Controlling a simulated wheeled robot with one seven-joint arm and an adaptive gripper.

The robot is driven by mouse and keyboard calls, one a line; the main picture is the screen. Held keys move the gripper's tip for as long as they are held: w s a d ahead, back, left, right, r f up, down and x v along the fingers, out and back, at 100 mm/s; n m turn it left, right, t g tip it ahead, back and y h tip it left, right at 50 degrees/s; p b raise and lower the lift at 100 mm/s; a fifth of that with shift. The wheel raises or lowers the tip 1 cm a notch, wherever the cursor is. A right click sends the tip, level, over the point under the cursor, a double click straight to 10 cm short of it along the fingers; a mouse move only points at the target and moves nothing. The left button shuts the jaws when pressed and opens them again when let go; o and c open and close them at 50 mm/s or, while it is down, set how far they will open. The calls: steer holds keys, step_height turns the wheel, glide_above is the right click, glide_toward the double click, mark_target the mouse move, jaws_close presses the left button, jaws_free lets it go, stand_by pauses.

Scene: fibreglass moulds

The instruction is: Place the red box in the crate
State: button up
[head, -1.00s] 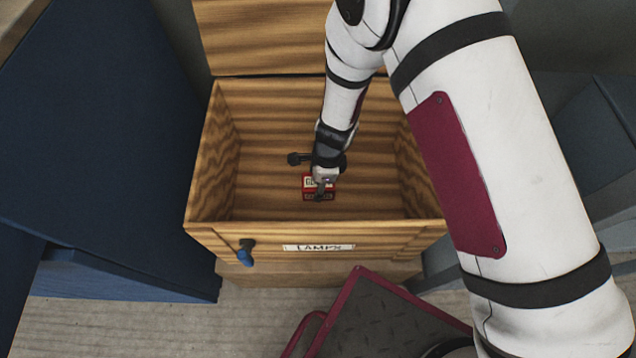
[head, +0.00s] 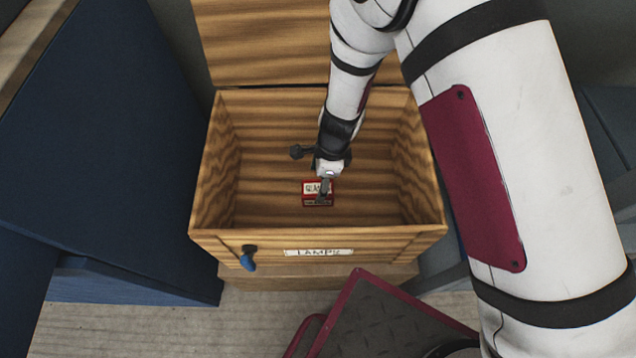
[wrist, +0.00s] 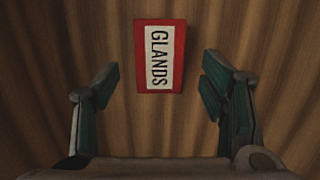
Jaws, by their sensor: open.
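The red box (head: 318,200) lies inside the wooden crate (head: 320,237), near the middle of its floor. In the wrist view the red box (wrist: 160,57) has a white label reading GLANDS and lies flat on wood-grained boards. My gripper (head: 325,186) is inside the crate, over the box and partly in front of it in the head view. In the wrist view my gripper (wrist: 160,88) is open, its two fingers wide apart, with clear space between each finger and the box. Nothing is held.
The crate's hinged lid (head: 262,40) stands open at the back. A LAMPS label (head: 318,252) and a blue-handled knob (head: 248,260) are on its front. Blue panels (head: 90,140) stand at the left. A dark red-edged platform (head: 375,320) is in front.

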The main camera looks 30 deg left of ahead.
steer(key=r, duration=0.2)
steer(key=r+p, duration=0.1)
steer(key=r, duration=0.2)
steer(key=shift+w+d+r+p, duration=0.2)
steer(key=shift+d+r+p, duration=0.15)
steer(key=shift+d+r, duration=0.05)
